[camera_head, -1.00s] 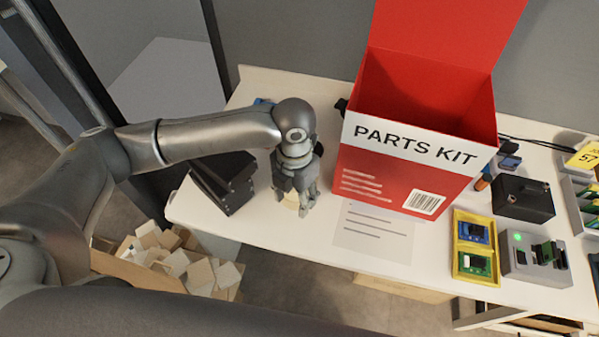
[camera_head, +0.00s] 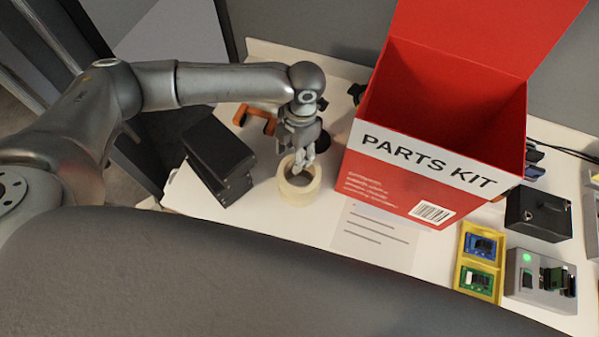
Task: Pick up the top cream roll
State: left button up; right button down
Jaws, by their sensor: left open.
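A cream roll (camera_head: 300,190), like a ring of tape, sits on the white table left of the red box. It looks like a short stack, but I cannot tell how many rolls there are. My left gripper (camera_head: 302,165) points down at the roll's back rim, with its fingertips over or at the opening. The fingers look open, and I cannot tell whether they touch the roll. My right gripper does not show.
A red PARTS KIT box (camera_head: 425,150) with its lid up stands close right of the roll. Black boxes (camera_head: 218,160) are stacked to the left. An orange tool (camera_head: 258,118) lies behind. A paper sheet (camera_head: 375,238) lies in front of the box.

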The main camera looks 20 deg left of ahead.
aim_at(290, 160)
pick_arm(q)
jog(key=f+p, duration=0.1)
jog(key=f, duration=0.1)
jog(key=a+f, duration=0.1)
jog(key=f, duration=0.1)
jog(key=shift+a+f+p, duration=0.1)
jog(key=shift+p, duration=0.25)
jog(key=shift+s+f, duration=0.15)
jog(key=shift+f, duration=0.45)
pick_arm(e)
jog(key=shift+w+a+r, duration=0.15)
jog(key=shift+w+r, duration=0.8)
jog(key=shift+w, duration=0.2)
pick_arm(q)
jog(key=c, duration=0.9)
grip_shut()
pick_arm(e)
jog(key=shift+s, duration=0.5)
